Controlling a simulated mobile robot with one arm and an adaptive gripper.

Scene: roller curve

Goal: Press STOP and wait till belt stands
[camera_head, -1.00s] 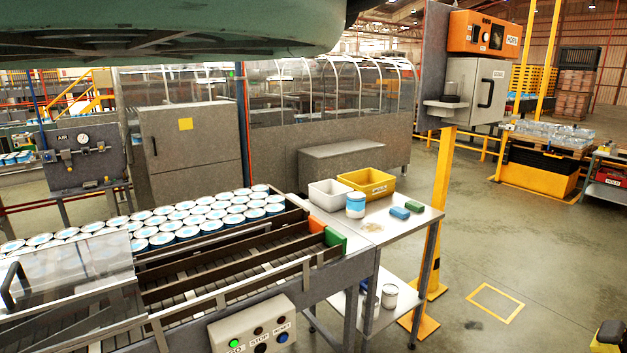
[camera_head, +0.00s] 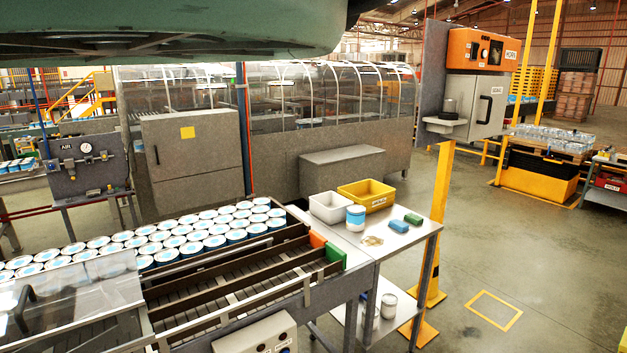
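The control box (camera_head: 250,335) with the buttons is on the front side of the conveyor, cut off by the bottom edge. Only its top and two small dark round parts show; the STOP button and labels are out of the picture. The belt (camera_head: 225,290) is slatted, with dark rails along its lanes. Rows of white-and-blue cans (camera_head: 185,236) stand packed on its far lanes. Whether the belt runs cannot be told. My gripper is not in view; a green part, probably of my arm, fills the top left.
A clear guard with a black handle (camera_head: 22,308) covers the belt's near left. A side table (camera_head: 415,238) at the belt's right end holds a white bin (camera_head: 329,208), yellow bin (camera_head: 366,195) and can (camera_head: 355,218). A yellow post (camera_head: 437,220) stands right; floor beyond is open.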

